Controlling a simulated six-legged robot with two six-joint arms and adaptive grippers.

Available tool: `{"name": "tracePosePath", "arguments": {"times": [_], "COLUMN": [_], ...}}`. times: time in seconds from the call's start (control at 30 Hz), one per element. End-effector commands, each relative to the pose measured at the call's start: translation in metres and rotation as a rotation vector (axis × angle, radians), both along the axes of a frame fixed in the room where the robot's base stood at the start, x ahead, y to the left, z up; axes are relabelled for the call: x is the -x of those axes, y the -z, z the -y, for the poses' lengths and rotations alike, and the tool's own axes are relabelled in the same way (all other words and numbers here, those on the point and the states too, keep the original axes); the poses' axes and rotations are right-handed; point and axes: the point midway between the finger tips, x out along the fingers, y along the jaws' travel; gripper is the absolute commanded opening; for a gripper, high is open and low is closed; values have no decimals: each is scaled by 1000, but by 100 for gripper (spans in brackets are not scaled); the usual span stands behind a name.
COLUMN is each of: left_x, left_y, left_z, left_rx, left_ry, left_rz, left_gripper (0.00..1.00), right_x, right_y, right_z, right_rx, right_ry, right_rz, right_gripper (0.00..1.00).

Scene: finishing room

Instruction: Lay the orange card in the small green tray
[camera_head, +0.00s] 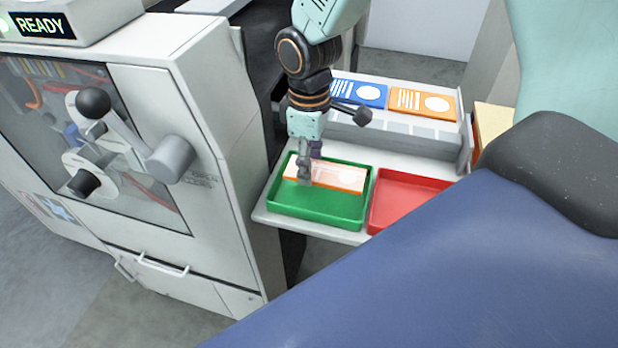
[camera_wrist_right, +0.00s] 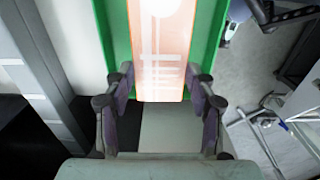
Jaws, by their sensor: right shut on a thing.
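My right gripper (camera_head: 305,170) is over the left part of the small green tray (camera_head: 318,213). It is shut on an orange card (camera_head: 340,177) with white print, and the card lies within the tray's outline. I cannot tell whether the card touches the tray floor. In the right wrist view, the fingers (camera_wrist_right: 161,82) are on either side of the near end of the card (camera_wrist_right: 160,60), with the green tray's wall (camera_wrist_right: 116,35) around it. The card's far end is cut off there. My left gripper is not in view.
A red tray (camera_head: 410,195) stands right of the green one on a pale shelf. Behind them a rack holds a blue card (camera_head: 360,93) and another orange card (camera_head: 423,100). A grey machine (camera_head: 235,130) with black-knobbed levers stands close at the left.

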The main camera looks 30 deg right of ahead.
Motion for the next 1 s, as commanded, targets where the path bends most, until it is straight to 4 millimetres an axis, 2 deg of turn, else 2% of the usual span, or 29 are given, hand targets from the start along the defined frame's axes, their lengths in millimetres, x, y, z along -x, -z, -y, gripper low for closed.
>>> {"name": "tracePosePath", "arguments": {"times": [0.27,0.47,0.87,0.9,1.0], "left_x": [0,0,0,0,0], "left_y": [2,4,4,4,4], "left_z": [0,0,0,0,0], "left_rx": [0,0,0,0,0], "left_ry": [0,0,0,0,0], "left_rz": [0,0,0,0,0], "left_gripper": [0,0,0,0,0], "right_x": [-2,-4,-6,-6,-6], "right_y": [23,49,53,52,52], "right_z": [-1,-2,-3,-3,-3], "right_rx": [1,1,1,2,1], "right_ry": [-3,-4,-5,-5,-5], "right_rz": [1,0,1,3,2], "right_gripper": [36,36,36,59,68]}}
